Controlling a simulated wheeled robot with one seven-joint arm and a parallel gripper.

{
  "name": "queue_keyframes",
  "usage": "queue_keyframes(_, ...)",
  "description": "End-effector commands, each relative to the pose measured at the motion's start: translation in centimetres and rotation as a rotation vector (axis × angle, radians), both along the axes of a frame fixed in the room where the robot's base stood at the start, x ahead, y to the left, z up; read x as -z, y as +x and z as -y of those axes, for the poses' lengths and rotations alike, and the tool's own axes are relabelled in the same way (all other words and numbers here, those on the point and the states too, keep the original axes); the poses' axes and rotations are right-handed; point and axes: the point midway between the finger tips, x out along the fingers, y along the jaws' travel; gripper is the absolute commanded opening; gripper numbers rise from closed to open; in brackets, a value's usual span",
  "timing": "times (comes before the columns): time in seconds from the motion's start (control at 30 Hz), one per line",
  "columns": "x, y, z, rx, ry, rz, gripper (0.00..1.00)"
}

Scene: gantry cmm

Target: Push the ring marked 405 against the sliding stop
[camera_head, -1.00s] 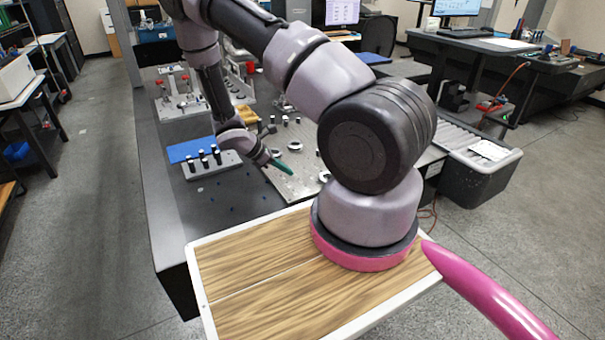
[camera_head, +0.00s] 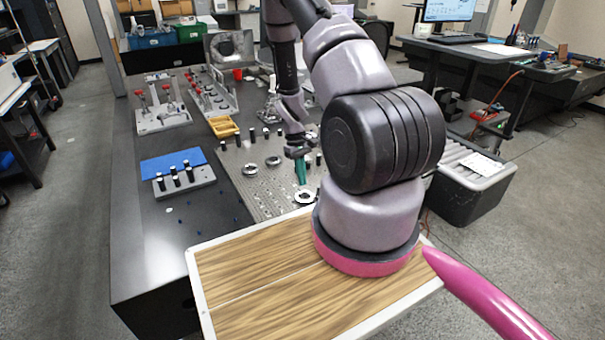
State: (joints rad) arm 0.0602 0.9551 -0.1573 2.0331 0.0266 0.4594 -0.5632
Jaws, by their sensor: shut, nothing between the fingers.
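My gripper (camera_head: 302,181) is shut, with its teal fingers pointing down over the right part of the perforated metal plate (camera_head: 262,203). Its tips are just above or behind a pale ring (camera_head: 305,197) near the plate's front; I cannot tell whether they touch. Two more metal rings lie further left, a near one (camera_head: 250,170) and a far one (camera_head: 273,161). No number can be read on any ring, so I cannot tell which is 405. The sliding stop cannot be made out; my arm hides part of the plate's right side.
Several black posts (camera_head: 252,134) stand along the plate's back. A block with black pins (camera_head: 185,181) and a blue mat (camera_head: 173,164) lie to the left. A yellow tray (camera_head: 223,126) and fixtures (camera_head: 160,106) stand behind. The dark table's front left is mostly clear.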

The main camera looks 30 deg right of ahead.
Motion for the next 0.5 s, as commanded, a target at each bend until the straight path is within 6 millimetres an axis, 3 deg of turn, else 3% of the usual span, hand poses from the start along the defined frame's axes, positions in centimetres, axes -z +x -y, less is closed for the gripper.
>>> queue_keyframes(0.23, 4.2, -1.1, 0.2, -0.001, 0.000, -0.003, 0.00)
queue_keyframes(0.5, 5.8, -1.4, 0.2, -0.002, 0.000, 0.000, 0.00)
